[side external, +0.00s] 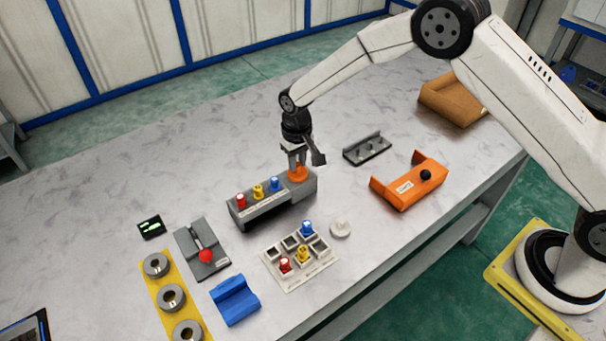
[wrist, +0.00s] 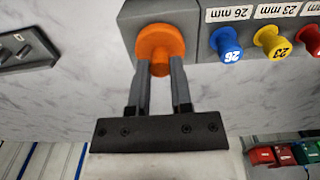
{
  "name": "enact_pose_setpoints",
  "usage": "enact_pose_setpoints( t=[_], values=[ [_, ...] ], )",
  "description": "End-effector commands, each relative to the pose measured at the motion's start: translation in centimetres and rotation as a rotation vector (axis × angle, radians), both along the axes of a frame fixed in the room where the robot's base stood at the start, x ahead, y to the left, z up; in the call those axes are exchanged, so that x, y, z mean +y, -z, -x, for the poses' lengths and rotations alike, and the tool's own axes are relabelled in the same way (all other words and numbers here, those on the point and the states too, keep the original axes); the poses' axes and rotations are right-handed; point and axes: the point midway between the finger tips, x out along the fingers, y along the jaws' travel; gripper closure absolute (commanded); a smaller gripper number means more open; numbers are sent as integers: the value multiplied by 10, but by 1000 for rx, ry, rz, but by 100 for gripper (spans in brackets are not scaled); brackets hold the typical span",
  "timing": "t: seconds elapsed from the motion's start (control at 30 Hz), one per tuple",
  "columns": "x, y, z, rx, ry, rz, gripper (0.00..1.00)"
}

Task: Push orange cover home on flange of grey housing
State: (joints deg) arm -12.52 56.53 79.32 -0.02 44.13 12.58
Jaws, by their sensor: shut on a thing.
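The orange cover (side external: 298,175) is a round disc with a short stem, at the right end of the long grey housing (side external: 275,208). In the wrist view the orange cover (wrist: 160,42) lies over the near corner of the grey housing (wrist: 190,10). My gripper (side external: 297,166) points down above that end. In the wrist view my gripper (wrist: 160,68) is shut on the cover's stem. The flange is hidden under the cover, and I cannot tell whether a gap remains between them.
Red, yellow and blue knobs (side external: 258,192) stand on the housing beside the cover. A white tray (side external: 272,271) with coloured pegs lies in front. An orange bracket (side external: 408,188) and a dark grey rack (side external: 367,149) lie to the right. The table behind the housing is clear.

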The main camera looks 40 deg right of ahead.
Motion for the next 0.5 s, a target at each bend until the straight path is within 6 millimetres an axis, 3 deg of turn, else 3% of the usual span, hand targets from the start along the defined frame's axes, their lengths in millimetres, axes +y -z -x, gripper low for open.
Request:
enact_pose_setpoints(
  t=[0.33, 0.37, 0.47, 0.5],
  values=[
    [0, 0, 0, 0, 0, 0, 100],
    [0, 0, 0, 0, 0, 0, 68],
    [0, 0, 0, 0, 0, 0, 36],
    [0, 0, 0, 0, 0, 0, 33]
  ],
)
